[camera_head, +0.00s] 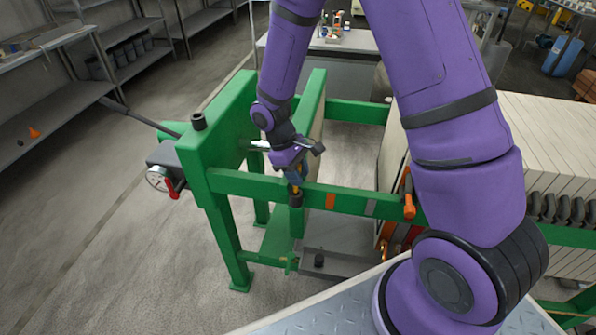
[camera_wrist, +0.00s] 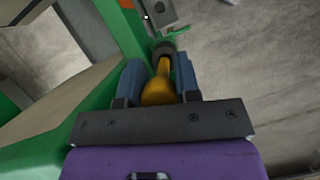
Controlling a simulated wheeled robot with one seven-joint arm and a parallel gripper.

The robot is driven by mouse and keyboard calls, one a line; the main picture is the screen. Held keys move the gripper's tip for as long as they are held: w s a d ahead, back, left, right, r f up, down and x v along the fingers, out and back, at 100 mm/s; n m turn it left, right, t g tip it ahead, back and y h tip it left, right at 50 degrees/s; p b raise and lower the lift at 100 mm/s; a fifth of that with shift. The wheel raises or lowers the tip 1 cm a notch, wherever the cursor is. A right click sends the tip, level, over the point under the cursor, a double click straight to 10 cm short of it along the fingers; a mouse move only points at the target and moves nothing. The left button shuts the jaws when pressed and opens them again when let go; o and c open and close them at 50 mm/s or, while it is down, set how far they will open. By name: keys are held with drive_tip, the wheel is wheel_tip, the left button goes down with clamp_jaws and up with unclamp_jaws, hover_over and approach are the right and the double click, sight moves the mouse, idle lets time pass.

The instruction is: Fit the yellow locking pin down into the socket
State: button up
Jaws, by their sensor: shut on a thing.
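My gripper (camera_head: 297,178) is at the front green rail of the press frame, pointing down. Its two blue fingers (camera_wrist: 160,70) are shut on the yellow locking pin (camera_wrist: 157,88), one on each side. The pin's thick rounded end is near the palm and its thinner shaft runs away from it. The dark round socket (camera_wrist: 165,48) lies at the far end of the shaft. In the head view it is a short dark cylinder (camera_head: 295,200) at the rail, just below the pin (camera_head: 296,188). I cannot tell how far the pin's tip is inside the socket.
The green frame (camera_head: 235,183) surrounds my gripper, with another dark cylinder (camera_head: 198,121) on its left post. An orange handle (camera_head: 409,206) stands on the rail to the right. A gauge with a red lever (camera_head: 158,178) is at left. Pale filter plates (camera_head: 545,140) fill the right.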

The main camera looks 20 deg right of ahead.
sight(298, 192)
drive_tip(key=shift+f, duration=1.85)
drive_tip(key=shift+r, duration=0.1)
drive_tip(key=shift+r, duration=2.05)
drive_tip(key=shift+f, duration=2.15)
idle(0.5)
drive_tip(key=o, duration=1)
drive_tip(key=v, duration=1)
drive_tip(key=shift+w+a+r, duration=0.1)
drive_tip(key=shift+r, duration=0.25)
